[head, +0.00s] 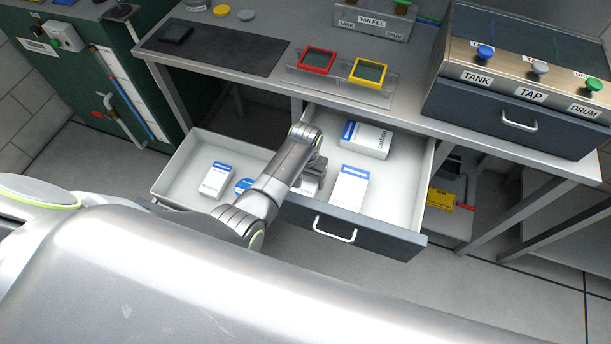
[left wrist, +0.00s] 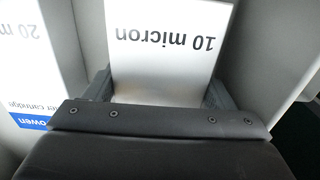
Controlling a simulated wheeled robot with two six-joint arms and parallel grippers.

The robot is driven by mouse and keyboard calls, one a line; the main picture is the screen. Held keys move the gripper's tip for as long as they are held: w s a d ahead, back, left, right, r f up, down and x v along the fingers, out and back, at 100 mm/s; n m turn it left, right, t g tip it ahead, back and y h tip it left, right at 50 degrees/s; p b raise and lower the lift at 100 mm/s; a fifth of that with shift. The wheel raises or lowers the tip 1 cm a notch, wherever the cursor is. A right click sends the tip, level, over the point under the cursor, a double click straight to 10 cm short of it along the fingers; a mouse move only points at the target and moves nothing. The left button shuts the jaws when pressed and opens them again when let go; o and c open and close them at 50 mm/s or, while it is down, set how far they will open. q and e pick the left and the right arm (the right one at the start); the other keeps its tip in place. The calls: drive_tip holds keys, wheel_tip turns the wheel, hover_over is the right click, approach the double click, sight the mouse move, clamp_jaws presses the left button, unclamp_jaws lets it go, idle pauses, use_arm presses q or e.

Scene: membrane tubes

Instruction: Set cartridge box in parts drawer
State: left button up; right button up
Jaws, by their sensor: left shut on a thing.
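The open parts drawer (head: 404,190) hangs under the bench with a dark front. My left gripper (head: 313,178) is inside its left part, pointing down. In the left wrist view, the gripper is shut on a white cartridge box (left wrist: 172,72) marked "10 micron"; in the head view my arm mostly hides this box. I cannot tell whether it touches the drawer floor. A second white box (head: 349,188), marked "20", lies just right of the gripper; it also shows in the left wrist view (left wrist: 25,70). A third box (head: 366,139) lies at the drawer's back. My right gripper is not in view.
A second open drawer or tray (head: 172,172) on the left holds a small blue-and-white box (head: 216,180) and a round blue-topped item (head: 243,186). The bench edge overhangs the drawer's back. Red (head: 317,60) and yellow (head: 368,71) frames sit on the bench.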

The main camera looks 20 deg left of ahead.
use_arm(q)
drive_tip(key=o, duration=0.9)
drive_tip(key=shift+c, duration=0.2)
drive_tip(key=shift+r, duration=0.5)
wheel_tip(320, 180, up, 11)
drive_tip(key=p, duration=0.1)
drive_tip(key=shift+r, duration=0.15)
